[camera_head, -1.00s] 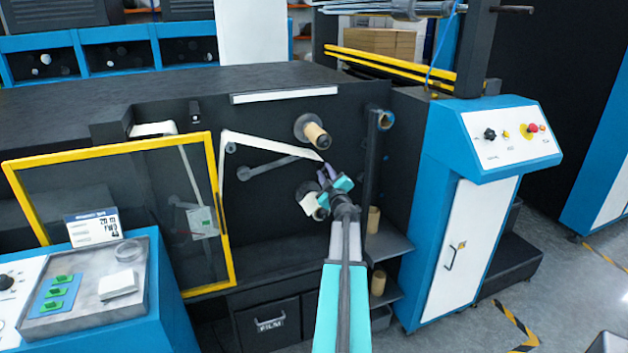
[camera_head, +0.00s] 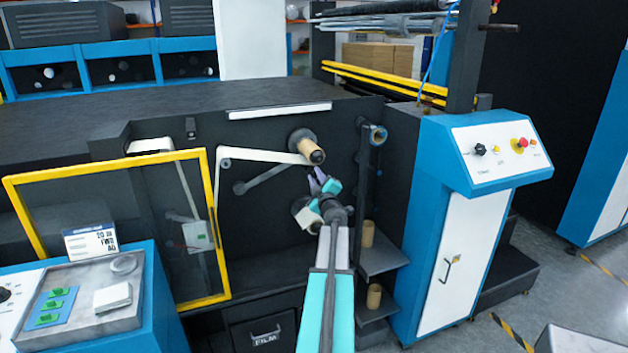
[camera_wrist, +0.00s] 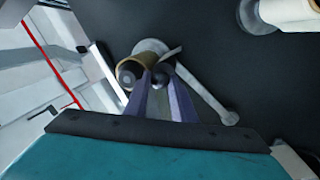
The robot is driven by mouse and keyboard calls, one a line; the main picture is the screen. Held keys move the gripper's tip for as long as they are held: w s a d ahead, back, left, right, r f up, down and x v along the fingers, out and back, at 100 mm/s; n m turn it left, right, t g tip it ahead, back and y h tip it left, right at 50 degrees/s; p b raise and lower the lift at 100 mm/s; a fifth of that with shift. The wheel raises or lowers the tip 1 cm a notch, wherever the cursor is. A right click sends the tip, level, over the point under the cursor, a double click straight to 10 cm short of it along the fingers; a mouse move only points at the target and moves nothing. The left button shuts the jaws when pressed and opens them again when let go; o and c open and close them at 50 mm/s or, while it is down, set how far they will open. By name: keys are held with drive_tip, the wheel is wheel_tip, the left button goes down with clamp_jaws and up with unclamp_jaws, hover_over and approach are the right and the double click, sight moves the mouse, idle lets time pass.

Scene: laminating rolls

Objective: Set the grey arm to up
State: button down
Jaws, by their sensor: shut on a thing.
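The grey arm (camera_head: 262,177) is a slim bar on the dark machine face, slanting up to the right from its round pivot at the left. Its right end is partly hidden in the head view. In the wrist view the grey arm (camera_wrist: 205,101) runs from its pivot at the right to a dark knob (camera_wrist: 161,76) at its far end. My gripper (camera_head: 315,182) is shut, its purple fingers around that knob; the fingers also show in the wrist view (camera_wrist: 160,84). The tips are just below the upper brown core (camera_head: 310,152).
A white film strip (camera_head: 260,156) runs almost level to the upper core. A white roll (camera_head: 308,216) sits close below my gripper. A dark post (camera_head: 364,185) and shelf (camera_head: 388,262) stand to the right, a yellow-framed door (camera_head: 212,235) to the left.

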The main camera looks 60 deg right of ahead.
drive_tip(key=shift+w+a+f, duration=0.15)
drive_tip(key=c, duration=1.5)
unclamp_jaws()
drive_tip(key=shift+s, duration=0.25)
drive_tip(key=shift+b+v, duration=1.1)
drive_tip(key=shift+v, duration=5.65)
